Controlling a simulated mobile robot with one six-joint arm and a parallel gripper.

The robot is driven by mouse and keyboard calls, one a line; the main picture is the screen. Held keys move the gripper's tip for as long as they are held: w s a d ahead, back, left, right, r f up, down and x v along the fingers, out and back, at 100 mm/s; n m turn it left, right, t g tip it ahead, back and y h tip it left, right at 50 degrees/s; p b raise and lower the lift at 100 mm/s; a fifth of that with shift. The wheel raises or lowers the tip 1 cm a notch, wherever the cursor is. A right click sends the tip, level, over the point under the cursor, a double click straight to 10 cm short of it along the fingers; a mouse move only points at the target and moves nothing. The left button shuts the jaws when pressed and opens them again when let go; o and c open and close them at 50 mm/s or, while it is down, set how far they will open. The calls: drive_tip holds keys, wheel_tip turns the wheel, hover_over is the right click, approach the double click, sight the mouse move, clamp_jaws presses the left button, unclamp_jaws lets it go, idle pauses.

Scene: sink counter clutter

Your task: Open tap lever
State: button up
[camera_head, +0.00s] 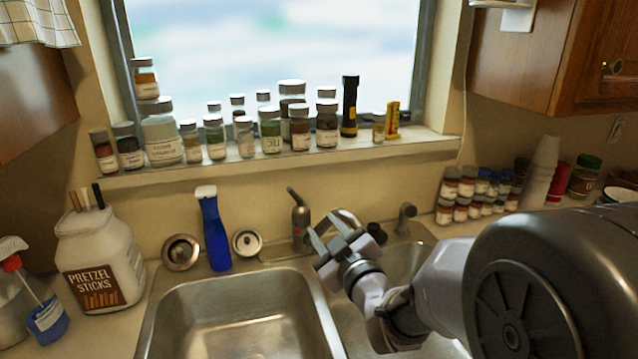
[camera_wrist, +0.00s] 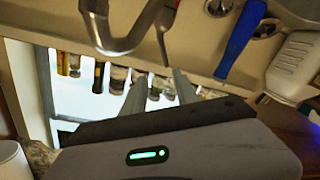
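The tap (camera_head: 301,222) is brushed metal and stands behind the double sink. Its lever (camera_head: 293,196) sticks up from the top of the tap body and leans left. In the wrist view the lever (camera_wrist: 163,42) hangs down with a red mark near its base, beside the curved spout (camera_wrist: 105,35). My gripper (camera_head: 324,226) is in front of and right of the tap, over the divider side of the right basin. In the wrist view my gripper (camera_wrist: 160,75) has its two fingers apart with nothing held between them. The lever's tip shows just past the fingertips; contact cannot be told.
A pretzel jar (camera_head: 100,262) is farther left. Jars crowd the windowsill (camera_head: 320,161). A small knob fitting (camera_head: 405,217) is on the right. The left basin (camera_head: 240,318) is empty.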

sight(292, 193)
drive_tip(key=shift+n+y, duration=0.4)
drive_tip(key=shift+n, duration=0.1)
drive_tip(key=x, duration=0.6)
drive_tip(key=b+x, duration=0.1)
drive_tip(key=x, duration=0.4)
drive_tip(key=a+x, duration=0.1)
drive_tip(key=x, duration=0.5)
drive_tip(key=shift+w+a+r, duration=0.15)
drive_tip(key=shift+a, duration=0.05)
clamp_jaws()
